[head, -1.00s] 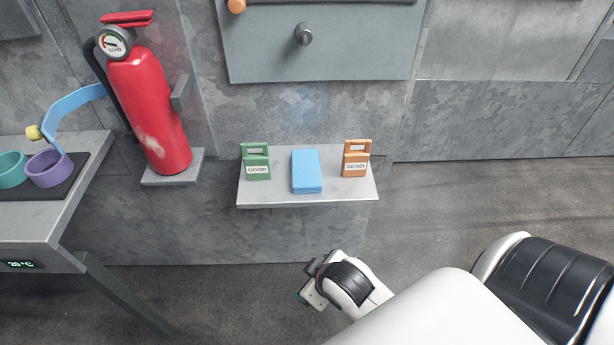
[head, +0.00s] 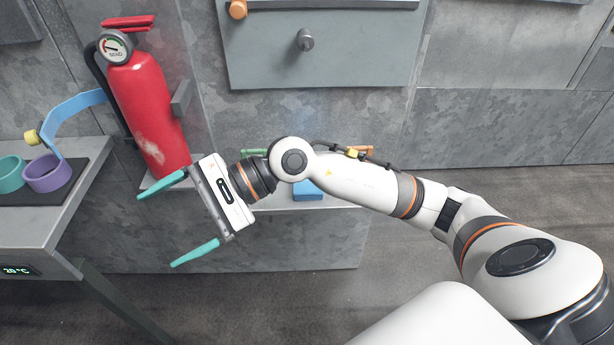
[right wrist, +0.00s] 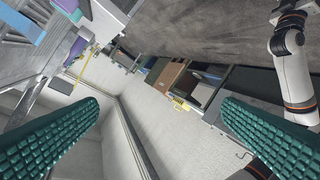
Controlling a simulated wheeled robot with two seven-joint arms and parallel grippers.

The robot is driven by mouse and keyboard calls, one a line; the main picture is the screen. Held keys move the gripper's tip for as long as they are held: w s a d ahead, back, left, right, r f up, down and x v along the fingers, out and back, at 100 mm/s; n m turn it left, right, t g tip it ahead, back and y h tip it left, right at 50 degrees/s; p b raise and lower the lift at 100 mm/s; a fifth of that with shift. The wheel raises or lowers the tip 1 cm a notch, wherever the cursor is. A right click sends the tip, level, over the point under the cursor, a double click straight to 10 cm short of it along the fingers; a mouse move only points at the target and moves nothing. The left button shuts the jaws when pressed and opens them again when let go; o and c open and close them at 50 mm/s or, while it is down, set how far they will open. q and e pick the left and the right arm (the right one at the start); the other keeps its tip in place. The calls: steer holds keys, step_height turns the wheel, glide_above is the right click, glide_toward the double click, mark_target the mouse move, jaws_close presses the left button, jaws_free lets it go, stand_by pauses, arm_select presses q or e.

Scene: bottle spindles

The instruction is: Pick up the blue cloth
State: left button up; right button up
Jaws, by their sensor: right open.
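The blue cloth (head: 308,191) lies folded on the small wall shelf (head: 330,205). In the head view only its front edge shows; my right arm hides the rest. My right gripper (head: 179,221) is open, with its teal fingers spread wide and nothing between them. It is left of the cloth, in front of the shelf's left end and below the fire extinguisher, pointing left. The right wrist view shows both green ribbed fingers apart; I do not make out the cloth there.
A green tag (head: 252,152) and an orange tag (head: 366,149) show barely above my arm. A table (head: 40,225) with a teal cup (head: 10,173) and a purple cup (head: 46,175) is at the left.

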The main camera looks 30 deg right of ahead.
steer(key=w+d+f+n+h, duration=0.2)
steer(key=d+f+n+h, duration=0.1)
steer(key=d+f+h, duration=0.15)
steer(key=n+t+h, duration=0.1)
steer(key=n+h, duration=0.2)
steer(key=h, duration=1)
glide_above(304, 191)
steer(key=w+d, duration=0.1)
steer(key=shift+y, duration=0.25)
steer(key=x, duration=0.5)
steer(key=shift+w+d, duration=0.1)
steer(key=shift+d, duration=0.2)
steer(key=shift+w+f, duration=0.15)
steer(key=shift+f, duration=0.4)
steer(key=x, duration=0.4)
steer(key=shift+d+f+b, duration=0.2)
steer(key=shift+d+b, duration=0.05)
steer(key=shift+b, duration=0.05)
steer(key=shift+w+f, duration=0.1)
steer(key=shift+f, duration=0.2)
arm_select(q)
steer(key=s+f, duration=0.4)
steer(key=f, duration=0.3)
steer(key=shift+s+a+f, duration=0.2)
steer(key=shift+s+a, duration=0.05)
steer(key=shift+a, duration=0.05)
arm_select(e)
steer(key=shift+c, duration=0.3)
